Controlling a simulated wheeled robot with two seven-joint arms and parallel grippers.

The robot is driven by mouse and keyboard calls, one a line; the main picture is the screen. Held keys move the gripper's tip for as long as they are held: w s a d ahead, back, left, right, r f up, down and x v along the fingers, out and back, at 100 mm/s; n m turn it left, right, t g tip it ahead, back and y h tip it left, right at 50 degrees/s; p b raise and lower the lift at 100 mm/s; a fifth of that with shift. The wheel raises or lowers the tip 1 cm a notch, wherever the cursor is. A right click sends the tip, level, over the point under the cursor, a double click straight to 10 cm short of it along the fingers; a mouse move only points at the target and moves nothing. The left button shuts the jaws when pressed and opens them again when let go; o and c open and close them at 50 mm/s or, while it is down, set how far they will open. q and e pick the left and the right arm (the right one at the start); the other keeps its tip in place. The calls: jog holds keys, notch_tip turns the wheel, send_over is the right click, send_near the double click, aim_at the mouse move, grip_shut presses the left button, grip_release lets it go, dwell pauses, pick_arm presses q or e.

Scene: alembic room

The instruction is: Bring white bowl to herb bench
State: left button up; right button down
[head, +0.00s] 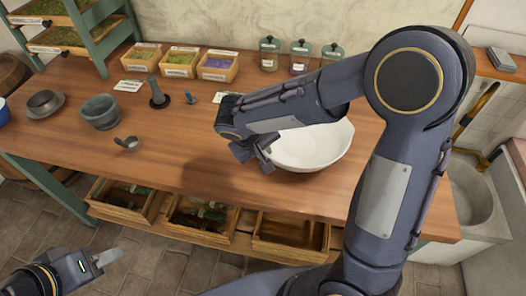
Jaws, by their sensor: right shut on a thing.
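The white bowl (316,148) is at the right part of the wooden herb bench (190,158), over or on its top near the front edge. I cannot tell whether it touches the wood. My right gripper (262,160) reaches in from the right and is shut on the bowl's left rim. My arm hides the bowl's back and part of its rim. My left gripper (106,257) is low at the bottom left, in front of the bench and away from everything on it. Its fingers show edge-on, so their opening is unclear.
A grey mortar (101,112), a small scoop (128,144) and a dark pestle-like tool (158,96) stand on the left half. Labelled herb boxes (180,63) and glass jars (299,57) line the back. The middle front of the bench is clear. A stone sink (472,195) is at the right.

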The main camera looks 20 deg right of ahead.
jog(key=shift+f, duration=0.2)
jog(key=shift+f, duration=0.2)
jog(key=c, duration=1.5)
grip_release()
jog(key=v, duration=1.2)
jog(key=s+d+f+m+t+y, duration=0.1)
jog(key=s+d+y, duration=0.3)
jog(key=s, duration=0.4)
jog(key=s+d+m+t+y, duration=0.2)
jog(key=s+d+m+y, duration=0.1)
jog(key=s, duration=0.6)
jog(key=shift+d+f+y, duration=0.4)
jog(key=shift+d, duration=0.35)
